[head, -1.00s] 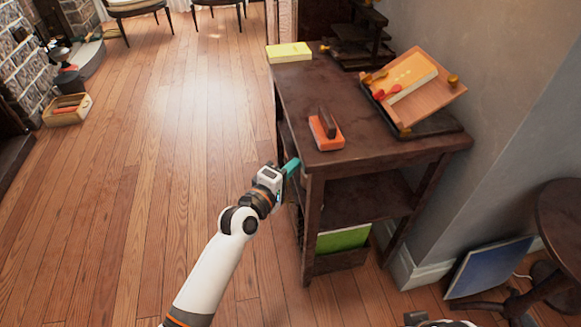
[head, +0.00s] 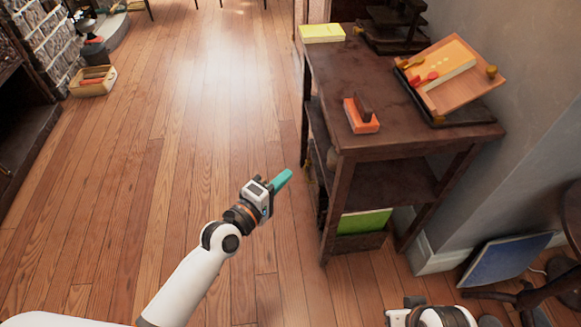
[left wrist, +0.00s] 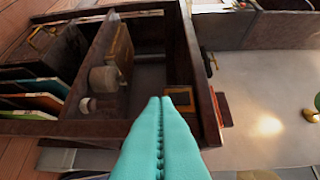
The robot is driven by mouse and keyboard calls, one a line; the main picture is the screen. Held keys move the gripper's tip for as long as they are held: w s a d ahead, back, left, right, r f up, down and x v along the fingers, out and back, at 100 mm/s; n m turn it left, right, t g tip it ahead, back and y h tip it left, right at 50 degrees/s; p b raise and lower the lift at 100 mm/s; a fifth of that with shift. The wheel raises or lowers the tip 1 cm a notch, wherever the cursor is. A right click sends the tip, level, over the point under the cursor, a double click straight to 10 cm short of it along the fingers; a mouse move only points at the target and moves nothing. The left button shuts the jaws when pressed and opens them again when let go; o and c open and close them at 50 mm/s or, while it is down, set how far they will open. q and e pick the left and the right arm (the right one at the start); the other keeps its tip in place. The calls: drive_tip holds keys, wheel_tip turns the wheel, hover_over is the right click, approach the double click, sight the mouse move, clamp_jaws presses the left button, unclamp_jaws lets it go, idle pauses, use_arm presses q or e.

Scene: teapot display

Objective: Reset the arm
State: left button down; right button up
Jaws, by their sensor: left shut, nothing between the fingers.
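My left gripper (head: 283,181) has teal fingers that are shut and empty. It is in the air over the wooden floor, left of the dark wooden table (head: 335,85) and apart from it in the head view. In the left wrist view the closed fingers (left wrist: 167,105) point toward the table's shelves, with nothing between them. My left arm comes in from the bottom left, bent at the elbow. Part of my right arm shows at the bottom right edge of the head view; its fingers cannot be seen.
On the table stand an orange block with a dark piece (head: 361,115), a yellow block (head: 322,33) and a tilted wooden board (head: 455,85). A green item (head: 364,222) is on the low shelf. A blue panel (head: 503,259) leans at right.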

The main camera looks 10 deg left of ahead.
use_arm(q)
drive_tip(key=shift+s, duration=0.1)
idle(0.5)
